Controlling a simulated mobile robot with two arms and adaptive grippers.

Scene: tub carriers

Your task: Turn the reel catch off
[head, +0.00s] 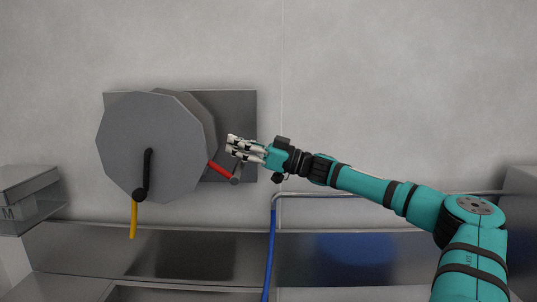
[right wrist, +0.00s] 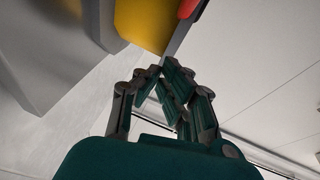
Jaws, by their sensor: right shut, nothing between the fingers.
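The reel (head: 158,140) is a large grey many-sided drum on a wall plate (head: 240,110), at the left of the head view. A black crank handle (head: 148,172) sits on its face. The red catch lever (head: 218,170) runs from the drum's right edge down to a grey pivot (head: 236,180). Its red part also shows at the top of the right wrist view (right wrist: 187,8). My right gripper (head: 230,145) is shut and empty, just above the catch; I cannot tell whether it touches it. Its fingertips meet in the right wrist view (right wrist: 160,72). My left gripper is not in view.
A yellow strap (head: 134,220) hangs below the reel. Steel basins (head: 95,250) line the bottom. The wall above is bare.

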